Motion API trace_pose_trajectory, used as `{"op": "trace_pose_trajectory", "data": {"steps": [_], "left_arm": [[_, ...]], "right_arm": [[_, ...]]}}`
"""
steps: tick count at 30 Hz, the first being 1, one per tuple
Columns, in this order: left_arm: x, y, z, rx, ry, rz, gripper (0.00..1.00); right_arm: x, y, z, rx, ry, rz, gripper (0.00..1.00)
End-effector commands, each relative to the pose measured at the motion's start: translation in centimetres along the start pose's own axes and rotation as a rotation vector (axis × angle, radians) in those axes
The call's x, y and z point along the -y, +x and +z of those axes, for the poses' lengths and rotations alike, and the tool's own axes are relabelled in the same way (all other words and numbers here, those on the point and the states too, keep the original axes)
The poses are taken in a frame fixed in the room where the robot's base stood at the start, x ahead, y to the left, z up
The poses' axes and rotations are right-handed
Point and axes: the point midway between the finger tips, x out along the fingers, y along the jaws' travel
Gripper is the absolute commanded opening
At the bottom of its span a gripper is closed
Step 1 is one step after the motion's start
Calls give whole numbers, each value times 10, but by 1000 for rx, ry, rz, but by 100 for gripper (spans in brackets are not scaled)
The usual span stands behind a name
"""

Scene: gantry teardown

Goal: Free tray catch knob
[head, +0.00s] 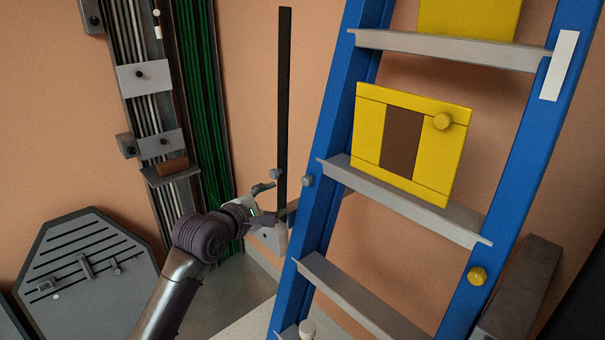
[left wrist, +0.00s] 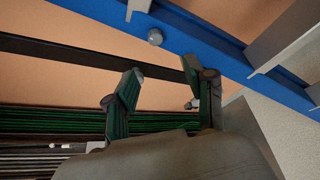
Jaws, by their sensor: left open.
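My left gripper (head: 268,202) is open and empty beside the dark upright bar (head: 284,100), left of the blue frame (head: 318,215). In the left wrist view its spread fingertips (left wrist: 164,90) lie near the bar (left wrist: 70,48), with no contact I can make out. A small grey knob (head: 307,180) sits on the frame's left upright, just right of the gripper; a grey knob on blue also shows in the left wrist view (left wrist: 155,37). Which knob is the tray catch is not clear.
Another yellow knob (head: 477,276) is on the frame's right upright. Grey shelves (head: 400,200) jut from the frame. Green cables (head: 200,90) run down the wall at left. A grey slotted panel (head: 85,270) stands lower left. Bare wall lies between cables and bar.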

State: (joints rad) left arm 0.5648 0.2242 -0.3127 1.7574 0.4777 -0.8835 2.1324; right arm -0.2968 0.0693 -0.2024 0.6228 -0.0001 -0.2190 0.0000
Motion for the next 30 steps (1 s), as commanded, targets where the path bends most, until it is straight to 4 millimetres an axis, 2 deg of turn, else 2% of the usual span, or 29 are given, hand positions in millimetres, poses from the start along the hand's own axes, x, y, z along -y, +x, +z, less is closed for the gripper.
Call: {"op": "trace_pose_trajectory", "data": {"steps": [1, 5, 21, 30], "left_arm": [[-6, -1, 6, 7, -11, 3, 54], [-8, 8, 9, 12, -22, 3, 54], [-9, 104, 10, 10, -19, 3, 54], [-7, 132, 9, 11, -18, 4, 54]], "right_arm": [[-1, -3, 0, 1, -1, 1, 40], [-5, -6, 1, 3, -3, 6, 40], [-10, -32, 3, 10, -2, 12, 40], [-10, -34, 4, 11, -1, 12, 40]]}}
